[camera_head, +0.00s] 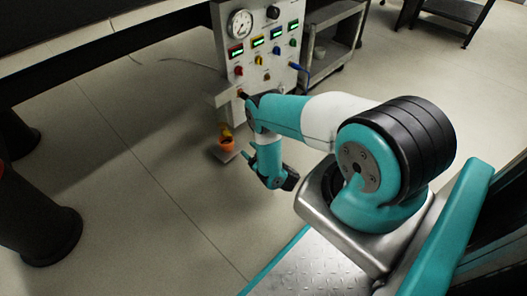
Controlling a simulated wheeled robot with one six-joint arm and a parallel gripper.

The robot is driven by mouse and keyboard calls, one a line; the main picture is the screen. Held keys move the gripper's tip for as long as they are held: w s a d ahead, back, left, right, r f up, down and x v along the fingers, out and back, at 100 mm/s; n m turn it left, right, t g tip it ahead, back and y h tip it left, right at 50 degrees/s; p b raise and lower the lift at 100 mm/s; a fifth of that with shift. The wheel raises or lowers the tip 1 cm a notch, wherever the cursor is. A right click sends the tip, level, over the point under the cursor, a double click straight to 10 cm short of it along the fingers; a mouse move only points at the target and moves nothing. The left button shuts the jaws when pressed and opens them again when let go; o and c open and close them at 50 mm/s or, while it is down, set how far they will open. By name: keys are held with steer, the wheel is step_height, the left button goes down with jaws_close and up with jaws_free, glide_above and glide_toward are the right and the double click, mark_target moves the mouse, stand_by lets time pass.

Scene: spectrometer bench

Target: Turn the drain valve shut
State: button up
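A light grey instrument panel (258,18) stands at the upper middle. A blue lever (298,67) sticks out at its right side. Low on the panel's column is a small yellow part (225,130), with an orange cup-like part (228,145) just below it. I cannot tell for sure which of these is the drain valve. My arm reaches left from its base and bends down in front of the panel. My gripper (290,179) seems to be the dark end of the wrist, right of and below the orange part and apart from it. Its fingers are too small to read.
The panel has a round gauge (240,23), lit displays and several coloured knobs. A grey cart (328,50) stands behind it at right. A dark bench runs along the upper left, with a thick black leg (48,225). The floor (150,200) between is clear.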

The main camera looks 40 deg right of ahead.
steer(key=s+p, duration=0.6)
steer(key=p, duration=0.1)
steer(key=shift+s, duration=0.4)
steer(key=shift+d, duration=0.1)
steer(key=shift+s+d, duration=0.1)
